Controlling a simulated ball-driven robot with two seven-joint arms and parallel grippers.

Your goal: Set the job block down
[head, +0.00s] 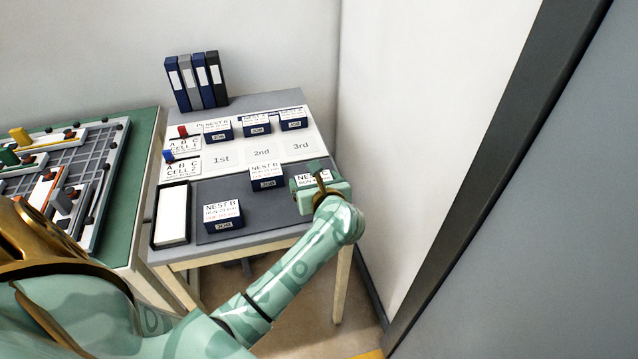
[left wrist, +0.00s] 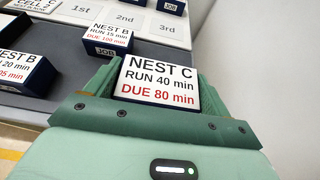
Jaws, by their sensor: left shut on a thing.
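My left gripper (head: 320,186) is shut on a job block with a white top. In the left wrist view this block (left wrist: 160,80) reads NEST C, RUN 40 min, DUE 80 min and sits between the green fingers (left wrist: 158,88). It is over the right end of the dark grey mat (head: 245,195); I cannot tell whether it touches the mat. Two other job blocks stand on the mat: a NEST B block (head: 266,176) to its left and another (head: 222,213) nearer the front left. My right gripper is not in view.
Behind the mat is a white board (head: 240,170) marked 1st, 2nd, 3rd, with those spaces empty. Three blocks (head: 257,127) stand along its back. Red (head: 183,131) and blue (head: 168,155) pegs, a white-topped tray (head: 172,216) and binders (head: 195,80) are at left. A wall is close right.

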